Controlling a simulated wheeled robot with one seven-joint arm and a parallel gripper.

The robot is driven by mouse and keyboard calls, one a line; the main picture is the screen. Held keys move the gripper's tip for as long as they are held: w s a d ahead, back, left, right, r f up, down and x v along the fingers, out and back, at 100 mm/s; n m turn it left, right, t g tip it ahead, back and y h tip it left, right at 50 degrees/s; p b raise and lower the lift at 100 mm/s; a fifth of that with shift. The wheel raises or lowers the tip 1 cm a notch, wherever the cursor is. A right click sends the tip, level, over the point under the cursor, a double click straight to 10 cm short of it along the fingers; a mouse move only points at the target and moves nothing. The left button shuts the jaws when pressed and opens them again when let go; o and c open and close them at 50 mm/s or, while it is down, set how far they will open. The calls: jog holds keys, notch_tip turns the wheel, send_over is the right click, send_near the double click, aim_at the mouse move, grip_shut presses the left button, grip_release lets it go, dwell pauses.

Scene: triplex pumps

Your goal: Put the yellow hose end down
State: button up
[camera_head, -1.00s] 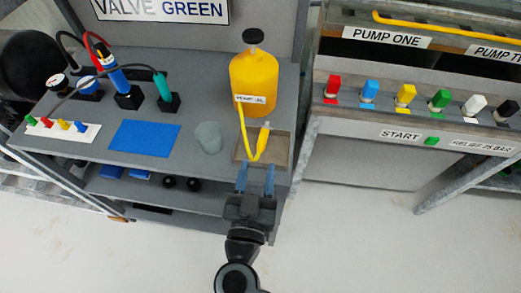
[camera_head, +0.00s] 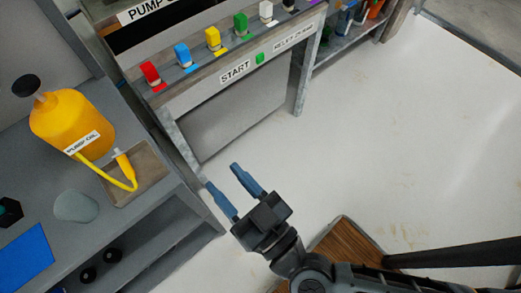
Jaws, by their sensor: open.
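The yellow hose (camera_head: 118,184) runs from the yellow pump oil bottle (camera_head: 72,124) down to a brown shallow tray (camera_head: 149,174) on the grey bench. The yellow hose end (camera_head: 122,162) rests in that tray, leaning toward the bottle. My gripper (camera_head: 228,184) is open and empty. It is to the right of the tray, past the bench edge and over the floor, clear of the hose.
A grey cup (camera_head: 76,207) and a blue mat (camera_head: 22,258) are on the bench. The pump panel (camera_head: 215,70) with coloured valves and a green start button (camera_head: 260,58) stands behind my gripper. White floor is open at right.

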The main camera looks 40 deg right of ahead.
jog(key=s+d+r+g, duration=0.1)
jog(key=s+d+r, duration=0.1)
jog(key=s+d, duration=0.2)
jog(key=s+d+r+g, duration=0.2)
jog(key=s+d+r, duration=0.1)
jog(key=s, duration=0.4)
jog(key=s+d+r+n+g, duration=0.1)
jog(key=s+d+r, duration=0.1)
jog(key=s+d, duration=0.3)
jog(key=shift+s+r+g, duration=0.25)
jog(key=shift+s+g, duration=0.15)
jog(key=shift+s, duration=0.45)
